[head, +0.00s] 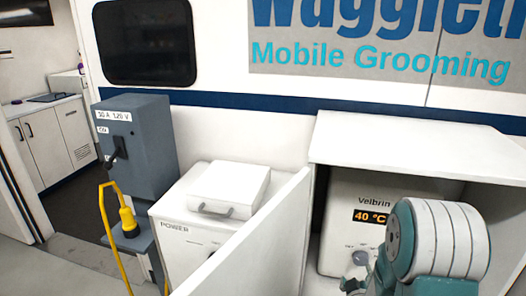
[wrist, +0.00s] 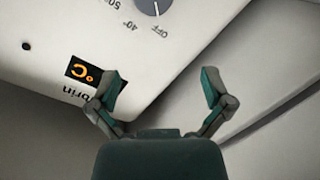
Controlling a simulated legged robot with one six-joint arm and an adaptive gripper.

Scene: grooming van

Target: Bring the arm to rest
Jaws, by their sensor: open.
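My gripper (wrist: 160,88) is open and empty in the wrist view, its two fingers spread apart. In front of it is the white Velbrin heater unit, which shows upside down in that view, with its orange display (wrist: 84,72) and a dial (wrist: 154,5). In the head view my arm is at the lower right, in front of the Velbrin unit (head: 340,205). The unit's display reads 40 °C. A grey knob (head: 360,258) is low on its front, beside a finger of my gripper (head: 358,282). The arm hides the unit's right part.
An open white door panel (head: 250,240) stands left of the compartment (head: 400,145). Further left are a white POWER box (head: 180,225), a grey power pedestal (head: 138,140) and a yellow cable (head: 110,215). The van doorway is at the far left.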

